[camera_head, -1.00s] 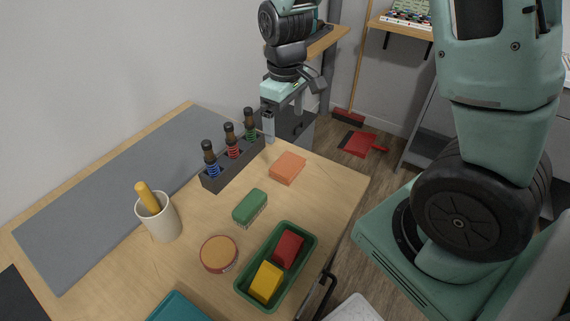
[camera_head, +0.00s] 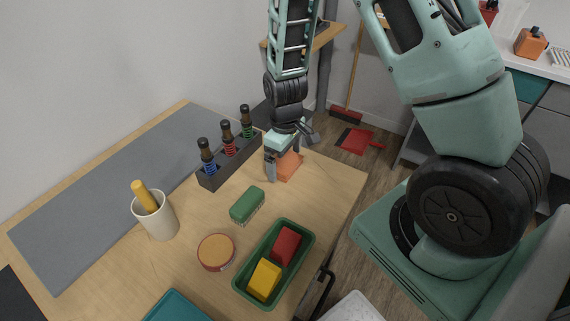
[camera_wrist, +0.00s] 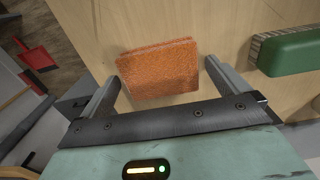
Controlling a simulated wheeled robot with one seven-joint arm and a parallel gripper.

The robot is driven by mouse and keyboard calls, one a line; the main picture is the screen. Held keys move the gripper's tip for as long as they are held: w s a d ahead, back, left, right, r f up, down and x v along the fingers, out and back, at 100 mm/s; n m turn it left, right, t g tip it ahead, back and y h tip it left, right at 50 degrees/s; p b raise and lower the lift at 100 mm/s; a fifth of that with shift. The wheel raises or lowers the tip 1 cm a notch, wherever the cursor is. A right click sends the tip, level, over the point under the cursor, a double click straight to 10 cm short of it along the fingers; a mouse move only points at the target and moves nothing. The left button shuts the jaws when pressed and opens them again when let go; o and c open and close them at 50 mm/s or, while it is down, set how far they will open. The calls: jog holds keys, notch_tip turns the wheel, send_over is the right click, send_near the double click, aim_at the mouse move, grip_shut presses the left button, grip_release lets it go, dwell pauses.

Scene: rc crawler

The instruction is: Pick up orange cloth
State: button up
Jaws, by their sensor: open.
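The orange cloth (camera_head: 287,167) is a small folded rectangle lying flat on the wooden table near its far right corner. In the head view my gripper (camera_head: 283,166) is low over it and hides part of it. In the wrist view the cloth (camera_wrist: 159,71) lies ahead of my open gripper (camera_wrist: 160,78), between the lines of its two fingers. The left finger is by its left edge and the right finger by its right edge. The jaws are empty; I cannot tell how much height is left between fingertips and table.
A green brush (camera_head: 247,205) lies nearby, and also shows right of the gripper in the wrist view (camera_wrist: 290,52). A dark rack (camera_head: 229,160) of shock absorbers stands left of the gripper. A green tray (camera_head: 240,285) with red and yellow blocks, a round tin (camera_head: 216,252) and a cup (camera_head: 158,218) stand nearer.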

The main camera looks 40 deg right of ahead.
aim_at(285, 161)
jog(key=c, duration=0.9)
notch_tip(285, 161, up, 10)
jog(key=o, duration=0.3)
jog(key=shift+c, duration=1.1)
